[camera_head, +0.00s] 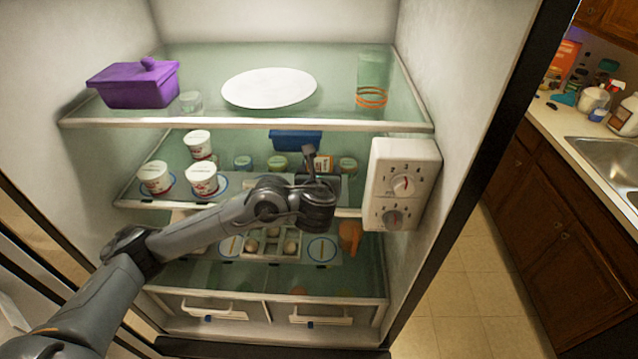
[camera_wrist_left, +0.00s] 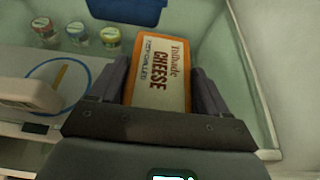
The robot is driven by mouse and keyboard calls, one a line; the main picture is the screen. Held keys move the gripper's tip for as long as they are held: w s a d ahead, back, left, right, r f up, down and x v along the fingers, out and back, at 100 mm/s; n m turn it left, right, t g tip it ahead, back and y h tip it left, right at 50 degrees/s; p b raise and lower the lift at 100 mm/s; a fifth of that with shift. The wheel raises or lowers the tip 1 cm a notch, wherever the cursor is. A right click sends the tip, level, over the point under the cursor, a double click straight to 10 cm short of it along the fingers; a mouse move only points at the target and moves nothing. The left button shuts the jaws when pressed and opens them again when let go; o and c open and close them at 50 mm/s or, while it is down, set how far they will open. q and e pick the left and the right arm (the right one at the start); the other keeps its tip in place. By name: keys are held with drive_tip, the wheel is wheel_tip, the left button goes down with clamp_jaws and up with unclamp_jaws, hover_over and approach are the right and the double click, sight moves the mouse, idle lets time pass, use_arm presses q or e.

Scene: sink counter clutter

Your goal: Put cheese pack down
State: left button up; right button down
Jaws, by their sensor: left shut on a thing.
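The cheese pack (camera_wrist_left: 158,75) is an orange and cream box with "CHEESE" printed on it. It sits between the two fingers of my left gripper (camera_wrist_left: 160,88) in the left wrist view. The gripper is shut on it. In the head view my left gripper (camera_head: 318,172) reaches into the fridge at the middle shelf (camera_head: 130,203), near its right side. Only a small part of the cheese pack (camera_head: 323,164) shows there, behind the gripper. I cannot tell whether the pack touches the shelf. My right gripper is in neither view.
White-and-red tubs (camera_head: 203,179) stand left on the middle shelf. Small jars (camera_head: 278,164) and a blue container (camera_head: 296,139) are behind the gripper. A white control box (camera_head: 403,184) juts out close on the right. An egg tray (camera_head: 272,243) is below.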

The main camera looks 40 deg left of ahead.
use_arm(q)
drive_tip(key=shift+f, duration=1.45)
drive_tip(key=shift+f+b, duration=0.15)
drive_tip(key=shift+b, duration=0.2)
drive_tip(key=o, duration=1.2)
